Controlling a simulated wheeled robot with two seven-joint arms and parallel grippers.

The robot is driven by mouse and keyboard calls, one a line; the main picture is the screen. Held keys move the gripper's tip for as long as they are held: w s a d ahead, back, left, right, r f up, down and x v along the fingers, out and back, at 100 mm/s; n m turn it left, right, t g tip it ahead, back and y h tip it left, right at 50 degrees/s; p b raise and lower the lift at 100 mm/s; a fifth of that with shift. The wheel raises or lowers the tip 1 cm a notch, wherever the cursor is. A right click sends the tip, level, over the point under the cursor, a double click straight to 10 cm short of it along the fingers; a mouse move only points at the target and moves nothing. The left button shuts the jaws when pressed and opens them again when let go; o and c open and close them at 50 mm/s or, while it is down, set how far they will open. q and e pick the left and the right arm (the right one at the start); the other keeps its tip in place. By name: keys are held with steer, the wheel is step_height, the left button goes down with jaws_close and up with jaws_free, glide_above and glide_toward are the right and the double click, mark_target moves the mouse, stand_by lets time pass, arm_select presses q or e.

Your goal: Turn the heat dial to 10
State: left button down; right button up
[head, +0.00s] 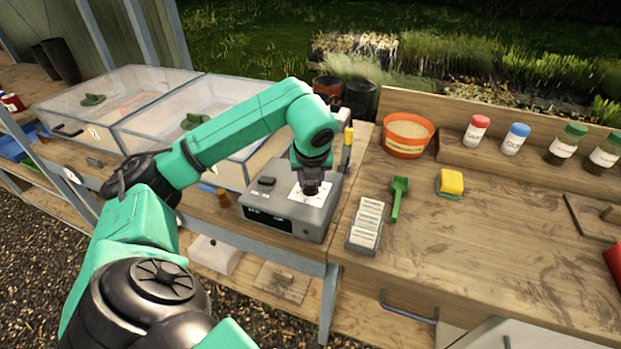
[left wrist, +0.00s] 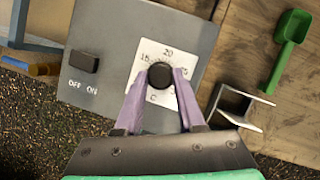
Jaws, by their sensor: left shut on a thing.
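The heat dial (left wrist: 160,74) is a round black knob on a white scale card (left wrist: 172,48) on top of a grey control box (head: 268,207). My left gripper (left wrist: 157,86) is shut on the dial, one purple finger on each side. I cannot make out the dial's pointer. In the head view my left gripper (head: 311,187) reaches down onto the box and hides the dial. My right gripper is not in view.
A black OFF/ON switch (left wrist: 84,61) sits on the box. Clear propagator boxes (head: 112,122) stand left of it. A label rack (head: 366,226), green scoop (head: 398,198), yellow sponge (head: 451,182) and orange sand bowl (head: 407,136) are to its right. The right bench front is clear.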

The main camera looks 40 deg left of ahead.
arm_select(q)
steer(key=c, duration=0.5)
jaws_free()
steer(key=p+v, duration=0.4)
steer(key=v, duration=1)
steer(key=shift+s+d+r, duration=0.1)
steer(key=shift+r, duration=0.15)
